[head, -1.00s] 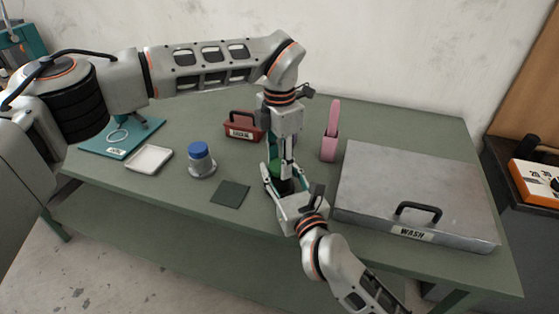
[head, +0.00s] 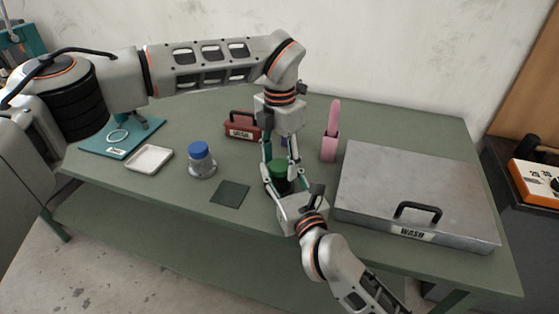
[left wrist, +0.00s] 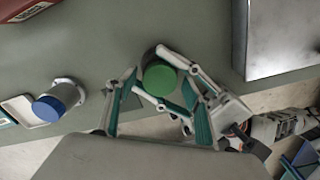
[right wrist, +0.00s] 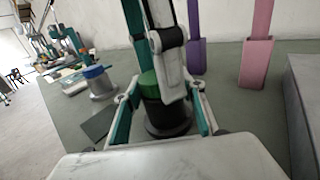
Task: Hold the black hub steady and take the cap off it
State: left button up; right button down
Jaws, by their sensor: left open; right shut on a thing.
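The black hub (right wrist: 165,117) stands on the bench with the green cap (right wrist: 150,86) on top of it. The cap also shows in the head view (head: 279,169) and from above in the left wrist view (left wrist: 160,78). My right gripper (head: 278,187) is shut around the hub from the near side, a finger on each side. My left gripper (head: 280,160) points down above the hub, its fingers spread apart at the cap's sides. In the right wrist view, the left fingers partly hide the cap. I cannot tell whether they touch it.
A blue-capped grey part (head: 201,160) and a dark square mat (head: 230,194) lie to the left. A white tray (head: 148,159) is farther left. A red box (head: 241,126) and a pink tool in a holder (head: 330,145) stand behind. The metal WASH box (head: 415,190) fills the right.

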pick_arm(q)
jog(key=shift+r, duration=2.2)
pick_arm(e)
jog(key=c, duration=1.2)
grip_release()
